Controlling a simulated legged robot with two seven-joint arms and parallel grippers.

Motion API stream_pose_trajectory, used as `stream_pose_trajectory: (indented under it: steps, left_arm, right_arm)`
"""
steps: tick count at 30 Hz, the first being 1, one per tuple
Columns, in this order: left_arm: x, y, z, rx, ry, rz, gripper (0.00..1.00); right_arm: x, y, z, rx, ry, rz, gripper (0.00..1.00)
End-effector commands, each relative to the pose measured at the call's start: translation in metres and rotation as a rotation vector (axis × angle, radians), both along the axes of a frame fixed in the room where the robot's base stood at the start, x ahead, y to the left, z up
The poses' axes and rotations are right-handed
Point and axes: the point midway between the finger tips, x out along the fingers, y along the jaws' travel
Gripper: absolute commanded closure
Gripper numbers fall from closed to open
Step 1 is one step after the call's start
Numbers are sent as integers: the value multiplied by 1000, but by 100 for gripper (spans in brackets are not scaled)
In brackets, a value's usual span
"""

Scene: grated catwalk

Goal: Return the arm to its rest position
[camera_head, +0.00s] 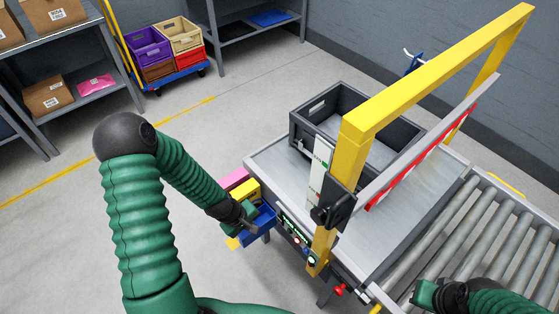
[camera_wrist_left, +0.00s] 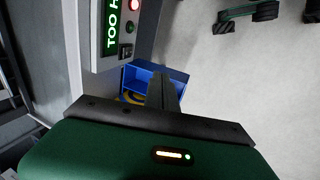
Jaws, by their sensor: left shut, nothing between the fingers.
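My left arm, green and ribbed, comes in from the left of the head view and bends down toward the front of the metal table. My left gripper (camera_head: 250,226) is at the small blue bin (camera_head: 265,220) beside the table's front edge. In the left wrist view its fingers (camera_wrist_left: 163,88) are together with nothing between them, in front of the blue bin (camera_wrist_left: 138,76). I cannot tell whether they touch the bin. My right gripper (camera_head: 425,294) is by the rollers at the lower right; its fingers are not clear.
A yellow frame (camera_head: 430,75) stands over the metal table (camera_head: 270,155), which holds a grey crate (camera_head: 318,108). A panel with a green lit display (camera_wrist_left: 112,25) is close to the left gripper. Rollers (camera_head: 480,235) run at right. Open floor (camera_head: 210,130) lies left of the table.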

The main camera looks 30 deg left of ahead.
Motion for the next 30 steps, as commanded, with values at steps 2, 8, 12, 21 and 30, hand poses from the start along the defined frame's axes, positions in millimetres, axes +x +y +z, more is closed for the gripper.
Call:
stream_pose_trajectory:
  steps: [2,8,12,21,30]
  left_arm:
    - [0,-1,2,5,0,-12,100]
    - [-5,-30,59,154,11,-386,100]
    - [-23,-65,125,306,10,-770,100]
    - [-56,-98,182,419,-14,-1120,100]
    - [-56,-98,182,419,-14,-1118,100]
  right_arm:
    - [0,0,0,0,0,0,100]
    - [0,0,3,0,0,0,100]
    - [0,0,5,0,0,0,100]
    - [0,0,6,0,0,0,100]
    - [0,0,6,0,0,0,100]
